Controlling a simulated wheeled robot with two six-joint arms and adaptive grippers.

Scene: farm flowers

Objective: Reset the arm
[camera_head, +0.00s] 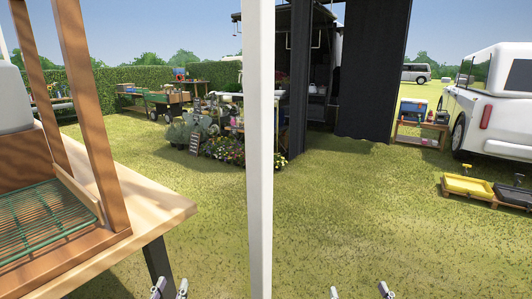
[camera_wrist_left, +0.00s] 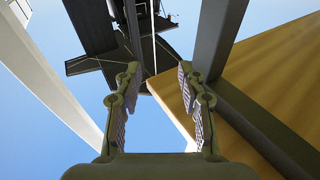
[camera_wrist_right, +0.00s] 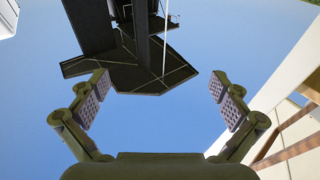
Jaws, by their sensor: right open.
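My left gripper (camera_head: 170,290) shows only its fingertips at the bottom edge of the head view, left of the white post. In the left wrist view its fingers (camera_wrist_left: 158,80) are apart, less wide than the right ones, with nothing between them. My right gripper (camera_head: 360,291) shows its fingertips at the bottom edge, right of the post. In the right wrist view its fingers (camera_wrist_right: 160,85) are wide apart and empty. Both grippers hang over the grass in the head view. The rest of both arms is out of the head view.
A wooden table (camera_head: 160,212) with a wooden frame and green wire rack (camera_head: 45,215) stands close at left. A white post (camera_head: 259,150) rises between the grippers. Yellow (camera_head: 468,186) and black trays lie at right near a white vehicle (camera_head: 495,100). Grass ahead is open.

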